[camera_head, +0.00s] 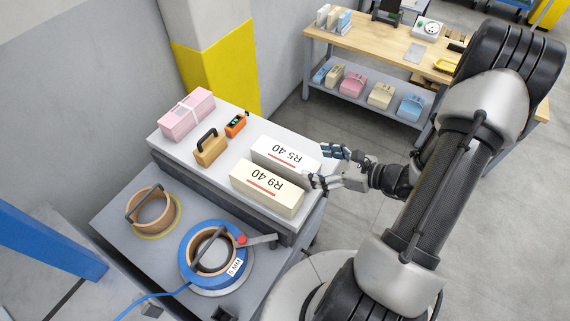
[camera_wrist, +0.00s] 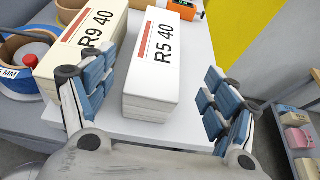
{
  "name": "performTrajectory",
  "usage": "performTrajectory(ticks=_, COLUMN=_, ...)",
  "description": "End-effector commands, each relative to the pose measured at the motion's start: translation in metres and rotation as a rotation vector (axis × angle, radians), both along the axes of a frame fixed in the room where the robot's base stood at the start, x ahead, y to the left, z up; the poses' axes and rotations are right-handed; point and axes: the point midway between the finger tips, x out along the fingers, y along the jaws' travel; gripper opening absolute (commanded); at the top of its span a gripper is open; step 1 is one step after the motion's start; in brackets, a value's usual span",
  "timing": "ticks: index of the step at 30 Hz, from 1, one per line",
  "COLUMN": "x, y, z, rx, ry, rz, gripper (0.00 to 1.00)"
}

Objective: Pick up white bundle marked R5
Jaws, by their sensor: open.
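The white bundle marked R5 40 (camera_head: 286,154) lies on the light grey table top, near its right edge. In the wrist view the R5 bundle (camera_wrist: 153,75) lies ahead, between the lines of the two fingers. My gripper (camera_head: 328,166) is open at the right end of the bundles. In the wrist view my gripper (camera_wrist: 160,102) has blue-padded fingers spread wide, with nothing held. The left finger overlaps the near end of the cream bundle marked R9 40 (camera_head: 267,188); I cannot tell whether it touches.
The R9 bundle (camera_wrist: 80,45) lies close beside the R5 bundle. A pink bundle (camera_head: 187,116), a tan handled block (camera_head: 210,148) and an orange device (camera_head: 236,125) share the table top (camera_head: 225,172). Reels lie on the lower shelf (camera_head: 118,218). A wooden workbench (camera_head: 385,48) stands behind.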

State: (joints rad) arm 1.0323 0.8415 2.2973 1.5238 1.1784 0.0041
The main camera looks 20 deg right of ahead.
Motion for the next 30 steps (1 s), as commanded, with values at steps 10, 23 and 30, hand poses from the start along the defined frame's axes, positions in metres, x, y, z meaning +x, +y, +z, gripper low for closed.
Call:
performTrajectory(ticks=10, x=0.036, y=0.024, z=-0.018, rx=-0.001, ry=-0.001, rz=0.003, gripper=0.8)
performTrajectory(ticks=23, x=0.073, y=0.053, z=-0.034, rx=-0.001, ry=0.0, rz=0.004, gripper=0.8)
performTrajectory(ticks=30, x=0.076, y=0.054, z=-0.034, rx=-0.001, ry=-0.001, rz=0.0, gripper=0.8)
